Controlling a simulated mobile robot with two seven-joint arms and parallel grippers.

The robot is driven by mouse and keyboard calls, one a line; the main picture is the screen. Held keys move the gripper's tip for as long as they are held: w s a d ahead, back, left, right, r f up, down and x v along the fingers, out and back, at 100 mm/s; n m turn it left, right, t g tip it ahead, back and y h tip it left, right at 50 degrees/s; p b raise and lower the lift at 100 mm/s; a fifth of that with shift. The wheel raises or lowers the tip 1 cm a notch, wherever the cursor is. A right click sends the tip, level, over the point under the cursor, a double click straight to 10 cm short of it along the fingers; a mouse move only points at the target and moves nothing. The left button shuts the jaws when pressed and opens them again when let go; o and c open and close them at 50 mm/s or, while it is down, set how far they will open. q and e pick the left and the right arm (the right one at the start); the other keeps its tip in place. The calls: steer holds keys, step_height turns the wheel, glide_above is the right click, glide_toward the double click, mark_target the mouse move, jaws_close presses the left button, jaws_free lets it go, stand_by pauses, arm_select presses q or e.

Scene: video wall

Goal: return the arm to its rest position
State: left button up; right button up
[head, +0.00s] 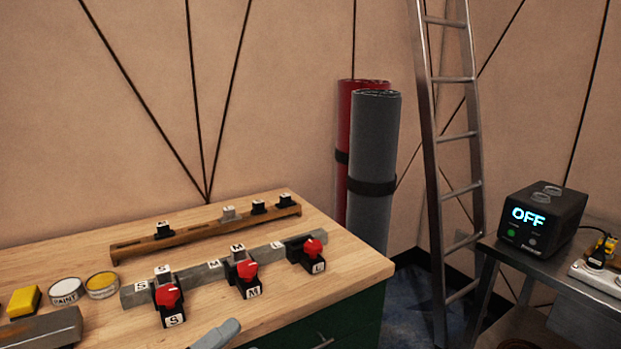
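Neither of my grippers is clearly in view. A smooth grey rounded piece (217,334) pokes in at the bottom edge, over the front of the wooden workbench (345,262). I cannot tell what it belongs to. No arm shows holding anything.
On the bench are a grey rail (205,272) with several black blocks with red knobs (247,271), a brown rail (190,236), paint tins (66,291) and a yellow block (23,301). Rolled mats (370,165) and a ladder (433,170) stand behind. A black box reading OFF (540,218) sits right.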

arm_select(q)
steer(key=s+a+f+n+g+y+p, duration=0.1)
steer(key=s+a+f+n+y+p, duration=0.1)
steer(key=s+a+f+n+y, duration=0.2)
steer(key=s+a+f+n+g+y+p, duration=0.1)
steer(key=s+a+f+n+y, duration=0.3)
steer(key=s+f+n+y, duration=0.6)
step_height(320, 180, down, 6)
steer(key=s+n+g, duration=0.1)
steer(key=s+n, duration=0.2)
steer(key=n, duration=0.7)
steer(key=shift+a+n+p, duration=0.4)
